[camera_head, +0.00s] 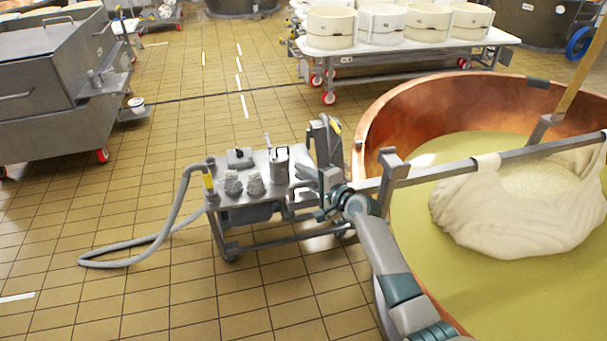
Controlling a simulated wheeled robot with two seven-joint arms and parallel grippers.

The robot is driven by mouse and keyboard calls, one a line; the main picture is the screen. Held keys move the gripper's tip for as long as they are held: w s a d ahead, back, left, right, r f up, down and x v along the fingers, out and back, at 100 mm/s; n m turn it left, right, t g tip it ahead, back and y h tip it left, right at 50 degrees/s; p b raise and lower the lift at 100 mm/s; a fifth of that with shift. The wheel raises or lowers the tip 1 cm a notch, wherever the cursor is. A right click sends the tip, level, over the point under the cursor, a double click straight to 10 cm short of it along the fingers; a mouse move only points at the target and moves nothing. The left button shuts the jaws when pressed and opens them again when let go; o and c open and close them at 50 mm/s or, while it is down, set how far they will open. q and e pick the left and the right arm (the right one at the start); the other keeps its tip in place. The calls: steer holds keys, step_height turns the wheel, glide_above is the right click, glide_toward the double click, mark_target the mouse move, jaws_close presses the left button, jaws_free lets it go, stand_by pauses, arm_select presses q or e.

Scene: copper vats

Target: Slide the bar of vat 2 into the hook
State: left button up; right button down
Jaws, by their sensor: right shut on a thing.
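The grey bar (450,167) lies across the copper vat (425,97), sloping from the left rim up to the right edge of the picture. A white cloth bundle (510,215) hangs from it over the yellow-green liquid. An upright grey bracket (392,163), which looks like the hook, stands at the left rim. The bar passes by this bracket; I cannot tell whether it is seated in it. My right gripper (340,193) is shut on the bar's left end, just left of the bracket; my wrist partly hides the jaws. My left gripper is not in view.
A metal cart (262,205) with fittings and a grey hose (150,240) stands close left of my right gripper. A white table (410,45) with round moulds stands behind. A grey machine (55,100) is far left.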

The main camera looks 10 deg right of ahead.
steer(key=shift+w+d+r, duration=0.1)
steer(key=shift+w+r, duration=0.15)
steer(key=shift+r, duration=0.4)
steer(key=c, duration=1.7)
jaws_free()
steer(key=shift+f, duration=0.15)
steer(key=shift+s+f, duration=0.1)
steer(key=shift+f, duration=0.1)
steer(key=shift+s, duration=0.1)
arm_select(q)
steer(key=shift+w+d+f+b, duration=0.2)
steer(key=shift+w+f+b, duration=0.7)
steer(key=shift+b, duration=0.25)
arm_select(e)
steer(key=shift+v, duration=8.55)
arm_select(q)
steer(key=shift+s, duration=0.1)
